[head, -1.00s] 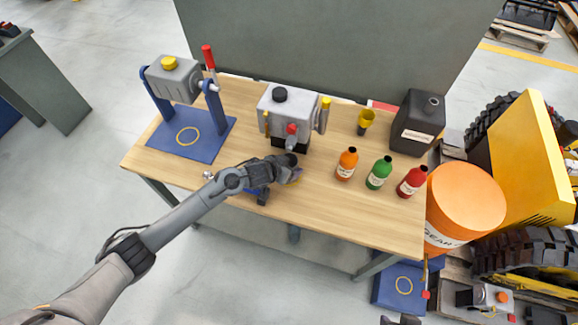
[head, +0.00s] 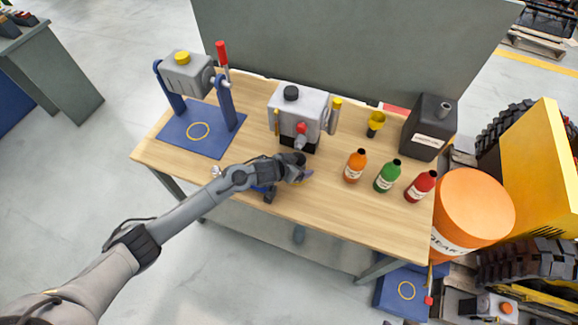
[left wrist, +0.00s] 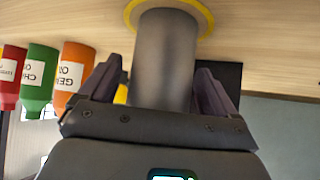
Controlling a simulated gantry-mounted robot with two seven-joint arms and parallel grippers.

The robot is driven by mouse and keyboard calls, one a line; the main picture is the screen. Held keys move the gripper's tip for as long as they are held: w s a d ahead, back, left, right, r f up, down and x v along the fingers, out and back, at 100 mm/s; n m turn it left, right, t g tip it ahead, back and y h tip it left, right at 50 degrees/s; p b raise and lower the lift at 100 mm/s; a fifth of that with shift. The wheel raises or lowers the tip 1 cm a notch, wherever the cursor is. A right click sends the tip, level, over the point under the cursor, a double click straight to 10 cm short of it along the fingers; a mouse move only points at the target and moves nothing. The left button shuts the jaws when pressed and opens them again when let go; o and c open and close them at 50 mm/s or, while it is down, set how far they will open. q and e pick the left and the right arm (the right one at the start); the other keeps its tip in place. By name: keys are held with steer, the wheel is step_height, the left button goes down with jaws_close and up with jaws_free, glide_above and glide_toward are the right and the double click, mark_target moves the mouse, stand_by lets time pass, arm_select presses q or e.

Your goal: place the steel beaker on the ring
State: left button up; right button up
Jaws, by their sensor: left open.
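The steel beaker (left wrist: 165,60) shows in the left wrist view as a dark grey cylinder. Its base is at a yellow ring (left wrist: 202,14) on the wooden top, and the ring shows around it on both sides. My left gripper (left wrist: 165,85) is open, with one finger on each side of the beaker. Whether the fingers touch it I cannot tell. In the head view my left gripper (head: 298,174) is low over the bench's middle, in front of the grey machine, and mostly hides the beaker and this ring. My right gripper is not in view.
A blue stand (head: 215,147) with another yellow ring (head: 198,131) is at left.

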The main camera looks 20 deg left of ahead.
arm_select(q)
steer(key=p+v, duration=0.3)
steer(key=v, duration=0.9)
steer(key=s+r+n+g+y, duration=0.1)
steer(key=s+g, duration=0.4)
steer(key=s, duration=2.2)
steer(key=shift+a+n+y, duration=0.35)
steer(key=shift+n+y, duration=0.05)
steer(key=shift+y, duration=0.5)
steer(key=shift+s+r, duration=0.1)
steer(key=shift+r, duration=0.05)
step_height(320, 180, up, 24)
steer(key=p, duration=2.4)
